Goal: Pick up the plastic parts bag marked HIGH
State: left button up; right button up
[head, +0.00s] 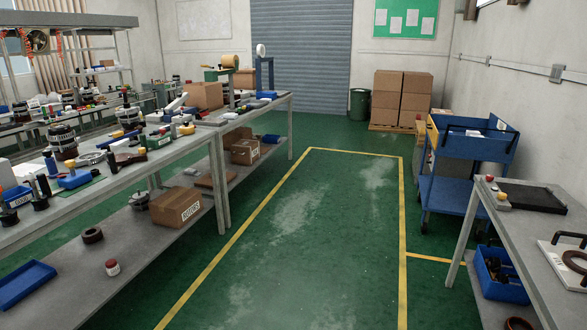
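I cannot make out a plastic parts bag marked HIGH in the head view. Small pale items lie among the clutter on the left workbench (110,181), but they are too small to identify. A small white item (501,125) shows at the top of the blue cart (466,146); I cannot tell what it is. Neither of my grippers is in view.
A yellow-lined green floor lane (300,240) runs clear ahead between the left benches and the right-hand table (520,235). A box marked ROTORS (176,207) sits on the lower left shelf. Stacked cartons (402,97) and a green bin (359,104) stand at the back.

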aim_at(233, 116)
jog(key=i, duration=5.25)
jog(key=i+u, duration=0.15)
jog(key=i, duration=0.3)
jog(key=i+l+u, duration=0.15)
jog(key=i, duration=0.25)
jog(key=i+l+u, duration=0.15)
jog(key=i, duration=0.3)
jog(key=i+l+u, duration=0.1)
jog(key=i, duration=0.3)
jog(key=l, duration=0.1)
